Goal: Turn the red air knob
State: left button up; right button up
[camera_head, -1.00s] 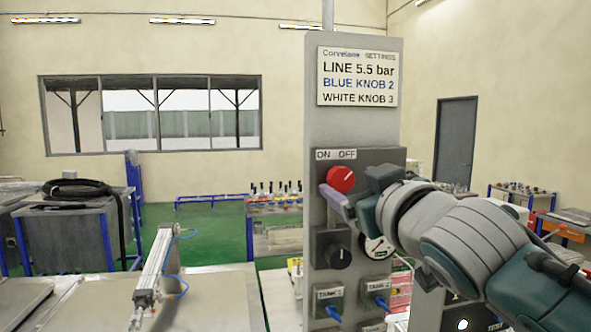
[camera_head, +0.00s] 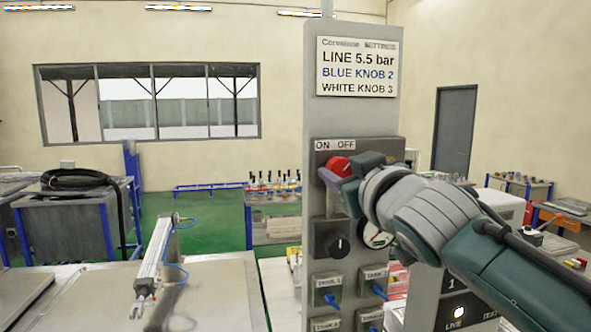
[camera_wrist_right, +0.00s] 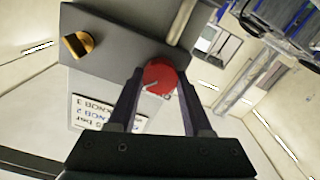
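The red air knob (camera_head: 337,166) is on the grey panel (camera_head: 318,262) under the ON/OFF label. My right gripper (camera_head: 341,177) has come in from the right and its fingers are at the knob, partly covering it. In the right wrist view, the red knob (camera_wrist_right: 160,75) shows between the two fingertips of my right gripper (camera_wrist_right: 161,73). The fingers stand apart, one on each side of it. Whether they touch its sides is hard to tell. My left gripper is not in view.
Below on the panel are a black knob (camera_head: 338,248), a partly hidden gauge (camera_head: 374,238) and blue-handled valves (camera_head: 328,293). A settings sign (camera_head: 357,68) is above.

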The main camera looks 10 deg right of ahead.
grip_shut()
jog(key=shift+n, duration=0.4)
jog(key=n, duration=0.3)
jog(key=shift+n+b, duration=0.4)
jog(key=n, duration=0.4)
jog(key=shift+f, duration=0.1)
jog(key=n, duration=0.5)
jog(key=shift+a+n, duration=0.1)
jog(key=shift+n, duration=0.3)
jog(key=n, duration=0.3)
jog(key=shift+n, duration=0.3)
